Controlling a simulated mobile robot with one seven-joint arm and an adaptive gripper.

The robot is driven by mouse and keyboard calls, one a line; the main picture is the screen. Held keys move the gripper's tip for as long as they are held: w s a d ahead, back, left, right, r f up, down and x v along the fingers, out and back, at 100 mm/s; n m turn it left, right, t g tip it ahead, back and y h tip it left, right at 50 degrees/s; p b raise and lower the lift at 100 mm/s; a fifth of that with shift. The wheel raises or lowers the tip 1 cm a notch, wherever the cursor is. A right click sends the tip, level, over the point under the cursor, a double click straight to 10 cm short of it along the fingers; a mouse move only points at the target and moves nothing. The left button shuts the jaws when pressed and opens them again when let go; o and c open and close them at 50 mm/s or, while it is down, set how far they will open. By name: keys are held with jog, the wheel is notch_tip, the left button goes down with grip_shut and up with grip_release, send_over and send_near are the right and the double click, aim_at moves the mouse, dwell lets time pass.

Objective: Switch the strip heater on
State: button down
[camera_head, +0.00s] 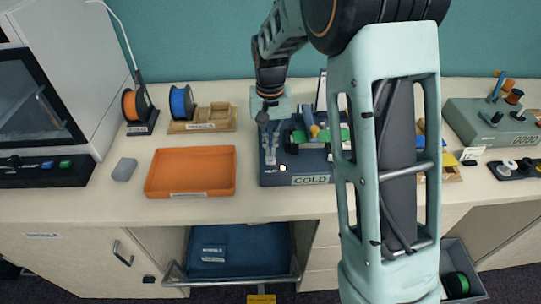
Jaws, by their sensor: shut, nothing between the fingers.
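The strip heater appears to be the dark blue-grey unit (272,181) on the bench, left of my arm. My gripper (270,160) points down over the unit's left end, fingers shut and empty. I cannot tell whether it touches the unit. My arm hides the unit's right side, and no switch lever can be made out clearly.
An orange tray (190,193) and a small grey block (124,169) lie to the left. Orange (137,104) and blue (182,102) spools stand behind, near a wooden holder (203,126). A green-grey console (495,125) stands at right. The front bench strip is mostly clear.

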jog(key=shift+r+p, duration=1.85)
jog(key=shift+r, duration=1.15)
